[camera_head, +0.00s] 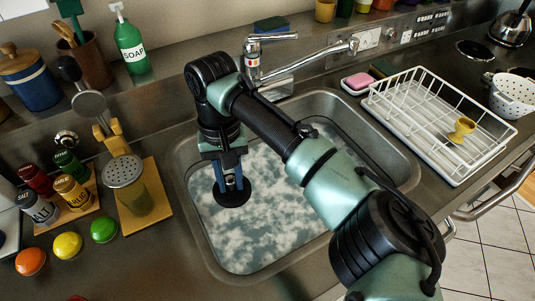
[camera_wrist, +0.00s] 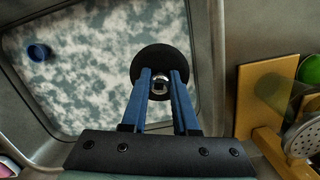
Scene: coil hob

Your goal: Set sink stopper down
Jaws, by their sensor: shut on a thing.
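The sink stopper (camera_head: 232,196) is a round black disc with a small metal knob. My gripper (camera_head: 231,183) points down over the left part of the sink (camera_head: 256,267), its blue fingers shut on the knob. In the wrist view the stopper (camera_wrist: 161,60) lies just beyond the fingertips of my gripper (camera_wrist: 160,82), with the shiny knob between them. The disc looks level, over cloudy, foamy water that fills the basin. I cannot tell whether it touches the water.
The faucet (camera_head: 273,68) stands behind the sink. A white dish rack (camera_head: 455,177) is at right.

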